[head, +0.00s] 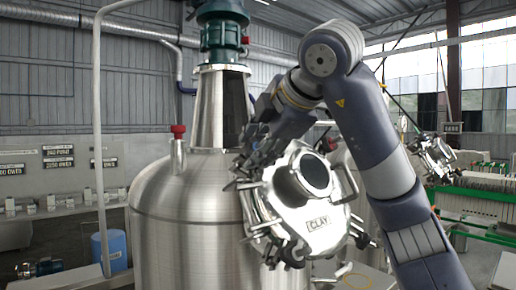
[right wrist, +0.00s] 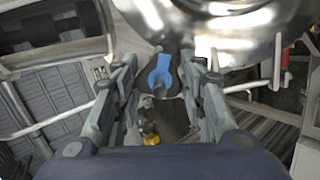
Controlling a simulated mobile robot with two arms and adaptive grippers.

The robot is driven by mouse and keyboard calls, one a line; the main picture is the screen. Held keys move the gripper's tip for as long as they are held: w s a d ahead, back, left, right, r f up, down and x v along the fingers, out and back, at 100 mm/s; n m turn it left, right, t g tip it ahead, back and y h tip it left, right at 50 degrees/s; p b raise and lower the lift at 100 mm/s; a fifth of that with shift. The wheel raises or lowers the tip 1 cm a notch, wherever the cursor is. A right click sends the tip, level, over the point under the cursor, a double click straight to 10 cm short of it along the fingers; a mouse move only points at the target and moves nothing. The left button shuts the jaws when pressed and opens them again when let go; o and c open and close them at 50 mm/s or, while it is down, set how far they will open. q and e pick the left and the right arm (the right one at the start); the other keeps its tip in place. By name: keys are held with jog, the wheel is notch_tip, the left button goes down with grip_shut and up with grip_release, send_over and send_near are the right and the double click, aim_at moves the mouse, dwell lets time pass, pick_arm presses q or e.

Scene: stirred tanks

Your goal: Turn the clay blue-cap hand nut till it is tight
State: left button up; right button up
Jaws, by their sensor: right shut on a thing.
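The clay tank's round steel hatch (head: 283,215) carries a CLAY label (head: 319,222) and hand nuts around its rim. My right arm reaches over the hatch from the right. My right gripper (head: 255,140) is at the hatch's upper left rim, and hides the nut in the head view. In the right wrist view the blue-cap hand nut (right wrist: 161,72) sits between the two fingers of the right gripper (right wrist: 162,82), which is shut on it. How tight the nut is cannot be told. My left gripper is not in view.
The steel tank (head: 185,215) stands behind and left of the hatch, with a green motor (head: 221,35) on top and a red-capped fitting (head: 178,132). A pale vertical pipe (head: 97,130) is at left. Another hatch (head: 432,158) shows at far right.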

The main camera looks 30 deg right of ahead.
jog(key=shift+m, duration=1.1)
jog(key=o, duration=1.1)
jog(key=shift+r+v, duration=0.25)
jog(key=shift+v, duration=5.8)
jog(key=shift+w, duration=0.2)
